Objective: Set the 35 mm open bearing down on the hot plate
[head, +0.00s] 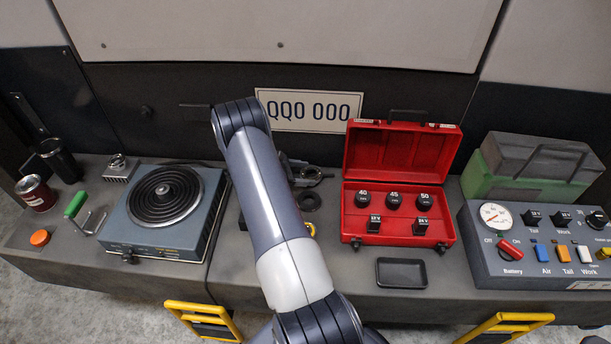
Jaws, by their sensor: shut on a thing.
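The hot plate (203,231) is a blue-grey box at the left of the bench. Black coiled rings cover its top, with a small grey knob-like piece (165,188) at their centre. My arm crosses the middle of the view and hides most of my gripper (306,174), which shows only as dark parts right of the forearm. It is shut on a small grey ring-like piece (314,174), seemingly the 35 mm open bearing, right of the hot plate and apart from it. The contact between jaws and ring is too small to make out.
A dark ring (309,201) shows below my gripper. An open red case (396,238) with black sockets and a black tray (401,273) stand to the right. A switch panel (520,268) is at far right. A green-handled tool (77,205), red can (37,193) and orange cap (40,238) lie left.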

